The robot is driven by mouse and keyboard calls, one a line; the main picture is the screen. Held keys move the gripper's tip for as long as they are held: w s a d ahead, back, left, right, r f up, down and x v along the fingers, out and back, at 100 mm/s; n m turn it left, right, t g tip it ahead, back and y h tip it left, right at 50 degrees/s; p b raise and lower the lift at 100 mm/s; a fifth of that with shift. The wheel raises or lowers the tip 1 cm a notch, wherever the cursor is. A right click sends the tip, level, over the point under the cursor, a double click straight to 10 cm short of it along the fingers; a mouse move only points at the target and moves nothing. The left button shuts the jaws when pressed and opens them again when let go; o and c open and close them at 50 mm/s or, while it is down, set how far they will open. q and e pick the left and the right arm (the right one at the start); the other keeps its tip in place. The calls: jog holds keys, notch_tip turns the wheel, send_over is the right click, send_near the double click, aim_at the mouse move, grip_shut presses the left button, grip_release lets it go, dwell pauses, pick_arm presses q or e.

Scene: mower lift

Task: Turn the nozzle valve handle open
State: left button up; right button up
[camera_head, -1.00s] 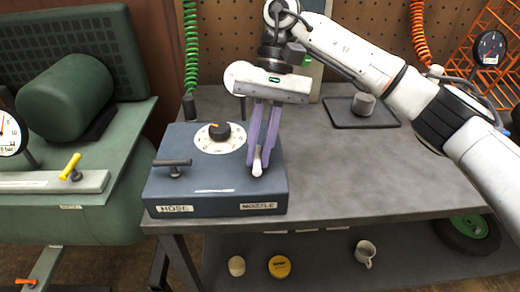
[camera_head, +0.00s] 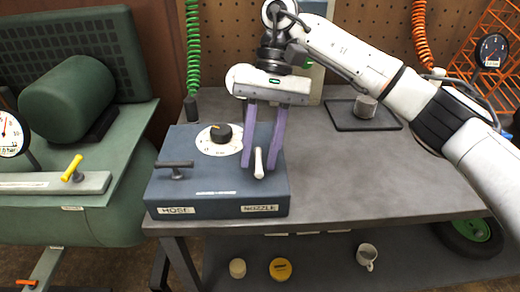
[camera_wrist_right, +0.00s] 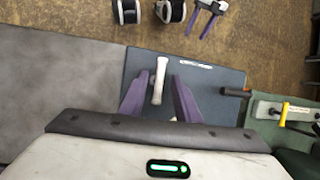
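The nozzle valve handle (camera_head: 258,162) is a pale bar on the right of the blue-grey valve box (camera_head: 215,190), behind the NOZZLE label (camera_head: 259,208). It points front to back and also shows in the right wrist view (camera_wrist_right: 159,80). My right gripper (camera_head: 259,168) is open above the box, with one purple finger on each side of the handle. Gaps show between fingers and handle. My left gripper (camera_wrist_right: 201,30) shows at the top of the right wrist view, its purple fingers apart and empty.
A dark hose handle (camera_head: 174,168) lies sideways on the box's left. A black knob on a white dial (camera_head: 220,138) sits behind. The grey bench (camera_head: 350,175) is clear to the right, with a black tray (camera_head: 345,122) farther back. Green machinery (camera_head: 75,100) stands left.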

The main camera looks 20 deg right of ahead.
jog(key=p+v, duration=0.3)
jog(key=v, duration=0.7)
jog(key=shift+r, duration=0.15)
jog(key=shift+d, duration=0.1)
